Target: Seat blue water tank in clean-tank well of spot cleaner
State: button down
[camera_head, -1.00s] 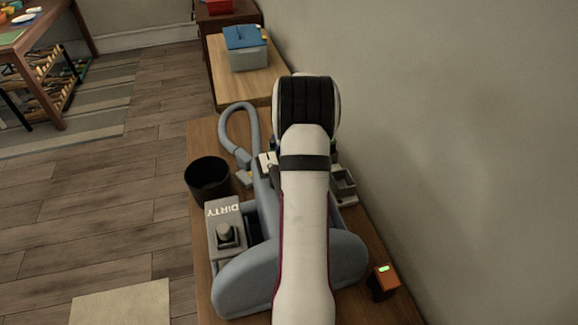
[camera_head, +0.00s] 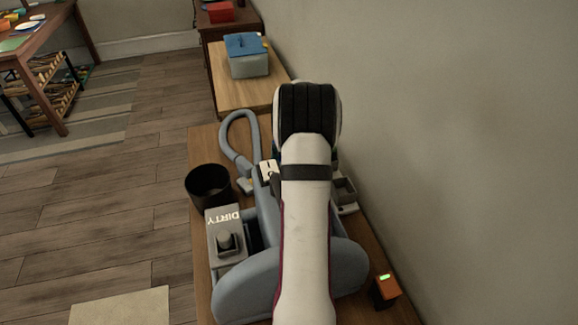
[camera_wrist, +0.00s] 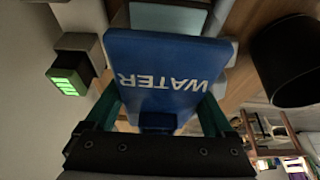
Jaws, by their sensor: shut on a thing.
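The blue water tank (camera_wrist: 165,65), marked WATER, is between the two green fingers of my gripper (camera_wrist: 157,113) in the wrist view. My gripper is shut on it. The lettering appears upside down. In the head view my arm hides the gripper and the tank. The spot cleaner (camera_head: 240,287) is a grey-blue machine on a wooden bench. Its grey DIRTY tank (camera_head: 227,254) sits on the left side. The clean-tank well is hidden, and I cannot tell how the blue tank stands relative to it.
A black bin (camera_head: 208,184) stands left of the cleaner; it also shows in the wrist view (camera_wrist: 290,62). An orange box with a green light (camera_head: 385,291) is at the right. A grey hose (camera_head: 228,140) loops behind. The wall (camera_head: 460,150) is close on the right.

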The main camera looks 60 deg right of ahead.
notch_tip(320, 180, up, 10)
jog(key=shift+s+f, duration=0.15)
jog(key=shift+f, duration=0.05)
jog(key=s+a+r, duration=0.7)
jog(key=s+r, duration=0.2)
jog(key=r, duration=0.3)
jog(key=s+a+r, duration=0.8)
jog(key=r, duration=0.4)
notch_tip(320, 180, down, 28)
jog(key=shift+s, duration=0.15)
jog(key=shift+d+f, duration=0.1)
